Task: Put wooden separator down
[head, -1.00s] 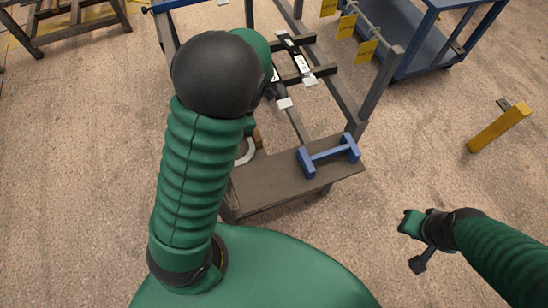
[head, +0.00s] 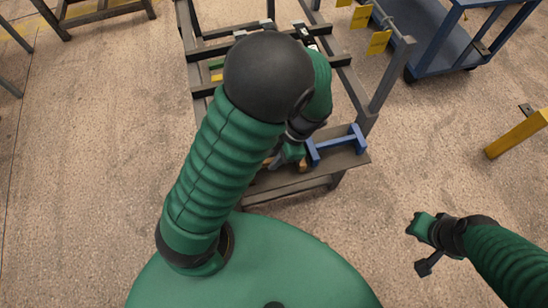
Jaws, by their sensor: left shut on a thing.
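My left gripper (head: 286,158) is low over the dark shelf at the front of the rack, just left of the blue frame. It is shut on a small tan wooden piece, which looks like the wooden separator (head: 302,166); only bits of it show beside the fingers. My arm and hand hide the rest, and I cannot tell whether the piece touches the shelf (head: 290,184). My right gripper (head: 421,246) hangs over bare floor at the right, its parts spread apart and empty.
A blue H-shaped frame (head: 336,146) lies on the shelf close to the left gripper's right side. The grey rack (head: 388,82) has posts and crossbars behind. A blue cart (head: 430,45) and a yellow post (head: 518,133) stand at right.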

